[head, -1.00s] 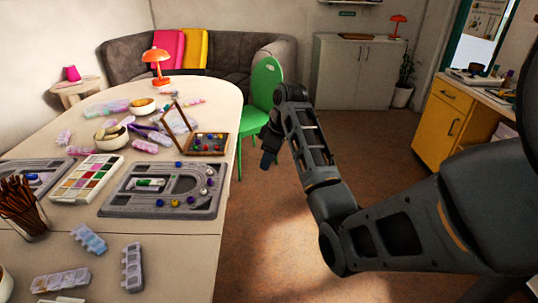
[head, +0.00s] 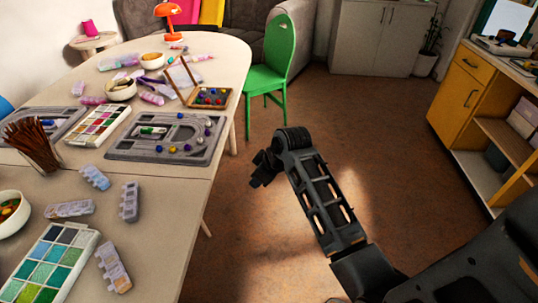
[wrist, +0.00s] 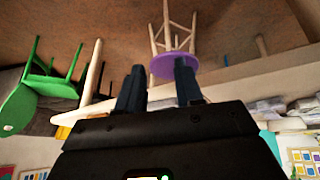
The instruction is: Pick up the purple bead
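Small beads lie on the grey bead board (head: 122,151) on the table in the head view. A dark bluish-purple bead (head: 158,148) sits near the board's front edge, beside a yellow one (head: 172,150). Another bluish or purple bead (head: 186,147) lies right of the yellow one. At this size I cannot tell for sure which is the purple bead. My gripper (head: 262,170) is off the table's right side, over the floor, apart from the beads. The wrist view shows its two fingers (wrist: 159,70) spread apart with nothing between them; no bead shows there.
A wooden bead box (head: 212,98) with its lid raised stands behind the board. Paint palettes (head: 97,126), a cup of brushes (head: 32,147) and clear bead cases (head: 130,202) crowd the table. A green chair (head: 281,45) stands at the table's far right. A purple stool (wrist: 172,64) shows in the wrist view.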

